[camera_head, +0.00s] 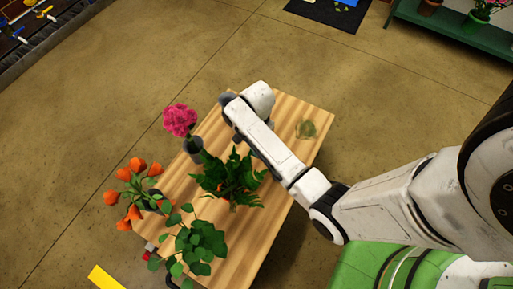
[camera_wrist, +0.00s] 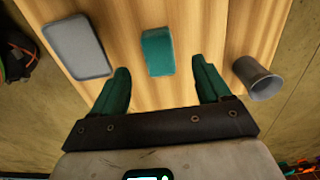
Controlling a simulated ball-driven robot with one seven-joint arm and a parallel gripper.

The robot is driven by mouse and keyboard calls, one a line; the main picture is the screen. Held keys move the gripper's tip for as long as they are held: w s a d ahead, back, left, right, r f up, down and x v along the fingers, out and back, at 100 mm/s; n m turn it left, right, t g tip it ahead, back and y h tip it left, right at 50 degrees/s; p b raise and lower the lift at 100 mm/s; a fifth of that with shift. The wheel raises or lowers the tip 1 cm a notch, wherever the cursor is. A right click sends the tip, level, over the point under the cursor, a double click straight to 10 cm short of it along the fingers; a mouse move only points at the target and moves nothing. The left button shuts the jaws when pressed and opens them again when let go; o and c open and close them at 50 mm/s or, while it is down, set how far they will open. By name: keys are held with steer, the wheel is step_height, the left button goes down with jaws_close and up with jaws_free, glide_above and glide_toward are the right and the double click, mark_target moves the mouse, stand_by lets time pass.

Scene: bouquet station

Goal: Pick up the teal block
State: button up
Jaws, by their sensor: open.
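The teal block (camera_wrist: 157,52) lies on the wooden table (camera_wrist: 190,88) in the wrist view. My gripper (camera_wrist: 161,67) has its two dark green fingers spread apart, with nothing between them. The block is beyond the fingertips, roughly centred between them and apart from both. How high the fingers are above the table is hard to tell. In the head view my arm reaches over the far part of the table; the block does not show there, and my fingers cannot be made out.
In the wrist view, a grey tray (camera_wrist: 77,47) lies left of the block and a grey vase (camera_wrist: 258,78) is on the right. In the head view, pink flowers (camera_head: 180,120), orange flowers (camera_head: 130,190), a fern (camera_head: 228,178) and round-leaved greenery (camera_head: 200,243) crowd the table's left and near sides.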

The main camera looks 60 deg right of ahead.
steer(key=f+b, duration=0.1)
steer(key=f, duration=0.1)
steer(key=f+b, duration=0.1)
steer(key=f, duration=0.1)
steer(key=f+b, duration=0.1)
steer(key=f, duration=0.2)
steer(key=shift+s+d+b, duration=0.1)
steer(key=shift+d+b, duration=0.15)
steer(key=shift+b, duration=0.1)
steer(key=c, duration=1)
steer(key=shift+r, duration=0.1)
steer(key=shift+c, duration=0.2)
steer(key=shift+r+p, duration=0.35)
steer(key=shift+r, duration=0.05)
step_height(320, 180, up, 2)
steer(key=shift+r+p, duration=0.2)
steer(key=shift+p, duration=0.45)
steer(key=s+a+r+p, duration=0.3)
steer(key=s+r+p, duration=0.4)
steer(key=s, duration=0.6)
step_height(320, 180, up, 3)
steer(key=shift+s+f, duration=0.15)
steer(key=shift+s, duration=0.15)
steer(key=shift+a, duration=0.1)
